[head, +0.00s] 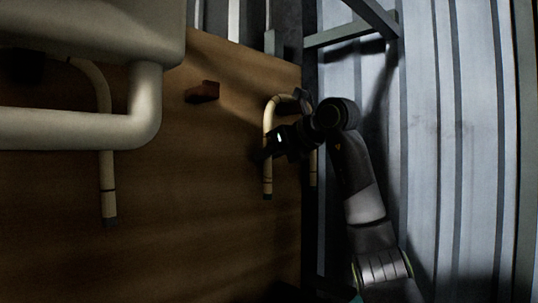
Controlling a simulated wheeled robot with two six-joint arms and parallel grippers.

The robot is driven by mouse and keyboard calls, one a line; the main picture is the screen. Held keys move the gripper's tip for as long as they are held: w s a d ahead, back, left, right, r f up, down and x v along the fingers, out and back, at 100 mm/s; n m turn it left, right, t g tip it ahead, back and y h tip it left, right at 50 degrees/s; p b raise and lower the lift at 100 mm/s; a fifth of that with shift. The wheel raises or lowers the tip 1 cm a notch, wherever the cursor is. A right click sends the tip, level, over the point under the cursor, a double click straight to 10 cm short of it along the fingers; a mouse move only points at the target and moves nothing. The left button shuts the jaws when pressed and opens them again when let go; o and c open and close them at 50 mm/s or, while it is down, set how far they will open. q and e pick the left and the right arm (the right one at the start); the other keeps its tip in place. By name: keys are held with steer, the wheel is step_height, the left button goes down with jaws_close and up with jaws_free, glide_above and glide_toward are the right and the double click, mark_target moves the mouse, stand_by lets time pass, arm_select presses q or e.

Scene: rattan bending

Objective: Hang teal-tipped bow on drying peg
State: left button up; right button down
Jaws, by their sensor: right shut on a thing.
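A pale, U-shaped rattan bow (268,131) is in the head view right of the middle, its bend up and its legs down. My right gripper (302,103) is shut on it near the right side of the bend. My dark wrist hides part of the bow. The visible leg end looks dark, and I cannot make out a teal colour. A red-brown peg (202,92) sticks out from the brown board, left of the bow and apart from it. My left gripper is not in view.
A second bow (106,175) shows against the brown board (200,220) at left, partly hidden. A pale bulky body with a thick bent tube (146,105) blocks the upper left. Grey metal framing (350,35) and a corrugated wall (440,130) are at right.

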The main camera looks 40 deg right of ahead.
steer(key=c, duration=1.3)
jaws_free()
steer(key=shift+o, duration=0.2)
steer(key=v, duration=1.7)
steer(key=shift+s+r+b, duration=0.2)
steer(key=shift+s+b, duration=0.05)
steer(key=shift+b, duration=0.1)
steer(key=s, duration=0.9)
steer(key=shift+d+p, duration=0.4)
steer(key=shift+p, duration=0.05)
